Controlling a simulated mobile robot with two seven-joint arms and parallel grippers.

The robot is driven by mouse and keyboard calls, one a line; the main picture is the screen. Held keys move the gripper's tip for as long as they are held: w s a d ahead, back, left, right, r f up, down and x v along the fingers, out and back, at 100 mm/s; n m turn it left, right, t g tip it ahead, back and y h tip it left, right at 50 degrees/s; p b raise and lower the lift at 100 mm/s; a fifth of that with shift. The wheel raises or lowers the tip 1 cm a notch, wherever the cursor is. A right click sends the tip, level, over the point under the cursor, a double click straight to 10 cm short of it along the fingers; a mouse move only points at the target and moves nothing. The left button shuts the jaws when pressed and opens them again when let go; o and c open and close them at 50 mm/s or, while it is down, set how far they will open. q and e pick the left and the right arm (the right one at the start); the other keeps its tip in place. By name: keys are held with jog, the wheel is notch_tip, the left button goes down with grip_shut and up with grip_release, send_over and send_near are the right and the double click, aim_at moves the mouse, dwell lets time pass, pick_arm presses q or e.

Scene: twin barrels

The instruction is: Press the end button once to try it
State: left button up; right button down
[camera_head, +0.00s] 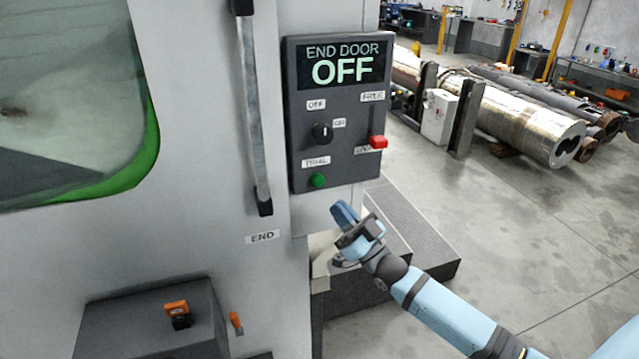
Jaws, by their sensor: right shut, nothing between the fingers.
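A dark control panel (340,80) on the grey machine shows "END DOOR OFF" on its display. A green button (318,180) sits low on its face, below a label that seems to read "TRIAL". A black knob (322,132) is above it, between labels reading "OFF" and what looks like "ON". A red switch piece (378,142) is at the right edge, below "FREE" and beside a partly covered label. My right gripper (345,215) is shut and empty, below and right of the green button and apart from it. My left gripper is out of view.
A vertical handle (252,110) is left of the panel, above an "END" label (262,237). A dark box (150,325) with an orange-and-black piece (177,312) juts out at lower left. A dark step (425,250) is behind my gripper. Open floor lies right.

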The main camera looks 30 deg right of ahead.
aim_at(318, 180)
jog(key=w+d+b, duration=0.2)
jog(key=w+b, duration=0.1)
jog(key=w, duration=0.4)
jog(key=shift+w, duration=0.4)
dwell(0.8)
dwell(0.7)
jog(key=shift+w, duration=0.1)
jog(key=shift+w, duration=0.3)
